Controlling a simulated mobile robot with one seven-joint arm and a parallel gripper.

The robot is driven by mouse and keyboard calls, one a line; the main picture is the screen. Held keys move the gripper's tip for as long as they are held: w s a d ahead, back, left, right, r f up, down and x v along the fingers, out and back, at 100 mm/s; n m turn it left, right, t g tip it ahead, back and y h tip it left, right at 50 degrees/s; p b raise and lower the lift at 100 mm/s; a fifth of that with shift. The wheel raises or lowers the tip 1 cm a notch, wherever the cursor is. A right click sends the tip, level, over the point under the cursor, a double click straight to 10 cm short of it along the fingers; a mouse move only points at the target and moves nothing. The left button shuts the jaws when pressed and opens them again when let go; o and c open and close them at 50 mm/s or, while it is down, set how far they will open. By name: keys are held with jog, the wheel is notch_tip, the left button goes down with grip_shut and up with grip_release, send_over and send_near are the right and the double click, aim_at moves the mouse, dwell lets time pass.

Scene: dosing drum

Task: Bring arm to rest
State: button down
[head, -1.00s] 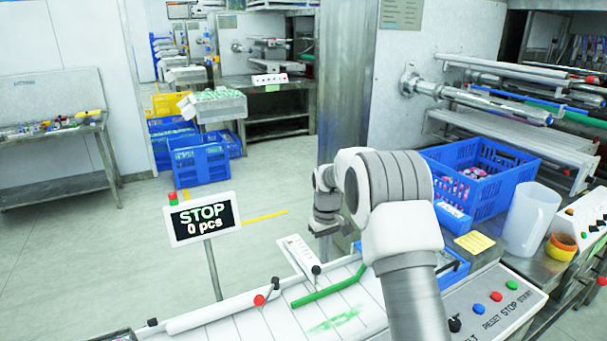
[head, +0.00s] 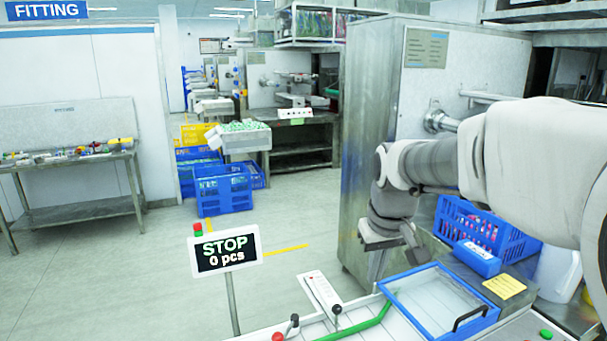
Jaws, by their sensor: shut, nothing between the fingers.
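My arm reaches in from the right edge, stretched out to the left across the front of the steel cabinet. My gripper (head: 411,248) hangs at its end, pointing down. It is shut and holds nothing visible. It is above and behind the blue-framed clear tray (head: 432,335), apart from it. The fingertips are small and dark in this view.
A sign (head: 226,250) reads STOP, 0 pcs. A blue crate (head: 455,226) stands behind my arm, with a white jug (head: 556,274) partly hidden beside it. A yellow note (head: 505,286) lies nearby. Open floor (head: 120,285) spreads to the left.

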jog(key=s+d+m+t, duration=0.1)
jog(key=s+m+t, duration=0.1)
jog(key=s, duration=1.8)
jog(key=shift+r+t, duration=0.3)
jog(key=shift+r, duration=0.05)
